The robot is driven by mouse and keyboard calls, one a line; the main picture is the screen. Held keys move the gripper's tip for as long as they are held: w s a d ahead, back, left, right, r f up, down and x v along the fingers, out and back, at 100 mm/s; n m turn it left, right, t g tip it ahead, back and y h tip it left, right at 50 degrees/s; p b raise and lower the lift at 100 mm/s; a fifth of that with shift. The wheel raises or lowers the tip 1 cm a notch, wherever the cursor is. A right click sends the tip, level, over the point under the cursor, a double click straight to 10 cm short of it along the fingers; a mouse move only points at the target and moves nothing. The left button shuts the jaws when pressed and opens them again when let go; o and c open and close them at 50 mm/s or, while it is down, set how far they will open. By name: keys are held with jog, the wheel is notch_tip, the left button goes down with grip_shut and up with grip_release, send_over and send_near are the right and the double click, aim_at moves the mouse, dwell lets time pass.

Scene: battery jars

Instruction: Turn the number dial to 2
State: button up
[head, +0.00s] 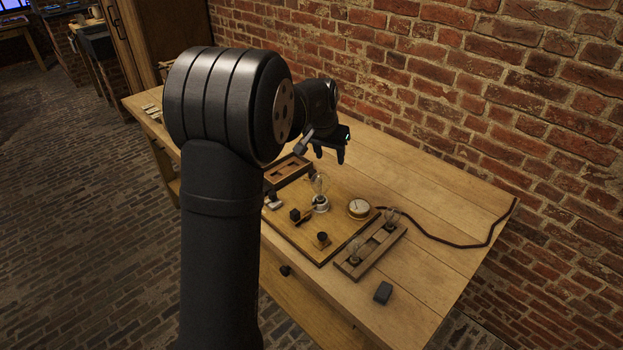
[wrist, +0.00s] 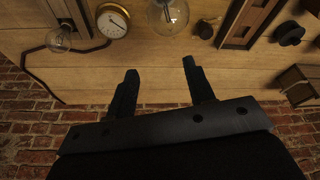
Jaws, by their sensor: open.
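A small black knob on a wooden base (head: 322,239) sits near the front of the wooden board in the head view. No numbers are readable on it, so its setting cannot be told. A second dark round knob (wrist: 290,33) shows at the upper right in the wrist view; I cannot tell which of them is the number dial. My gripper (head: 329,153) is above the back part of the bench, behind the board and apart from both knobs. In the wrist view its two fingers (wrist: 160,80) are spread with nothing between them.
On the board (head: 338,224) stand a glass bulb (head: 319,188), a round brass gauge (head: 359,208) and a black block (head: 295,215). A wooden tray (head: 288,170) lies behind; a rack with glass jars (head: 364,262) lies right. A brick wall (head: 450,90) runs behind the bench.

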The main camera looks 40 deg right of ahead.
jog(key=m+h, duration=0.1)
send_near(312, 172)
jog(key=shift+m, duration=0.3)
jog(key=x, duration=0.8)
jog(key=shift+d+f, duration=0.25)
jog(key=shift+f, duration=0.05)
jog(key=shift+c, duration=0.2)
jog(key=c, duration=1)
